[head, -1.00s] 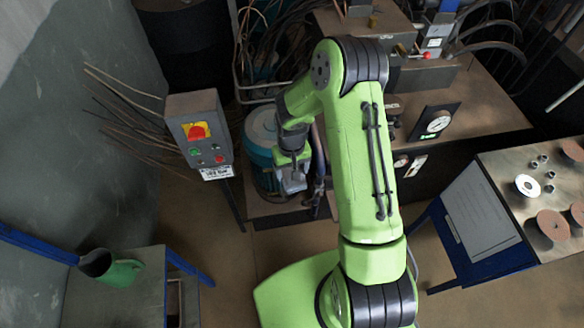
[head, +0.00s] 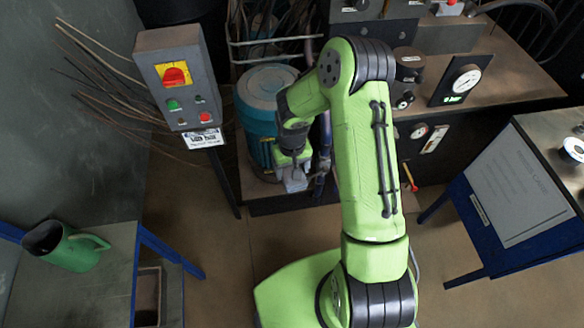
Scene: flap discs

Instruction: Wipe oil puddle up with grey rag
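My gripper (head: 294,182) hangs at the end of my bent green arm, in front of the teal drum. Light grey parts show at its tip. They are too small to tell whether they are fingers or grey cloth, or whether the gripper is open or shut. I cannot make out a grey rag as a separate thing. No oil puddle shows on the visible floor; my arm and base hide part of it.
A control box (head: 176,80) with a red switch stands left of the teal drum (head: 262,120). A green jug (head: 70,246) sits on a bench at lower left. A blue-framed table (head: 540,125) stands at right. Brown floor (head: 215,280) is clear between bench and base.

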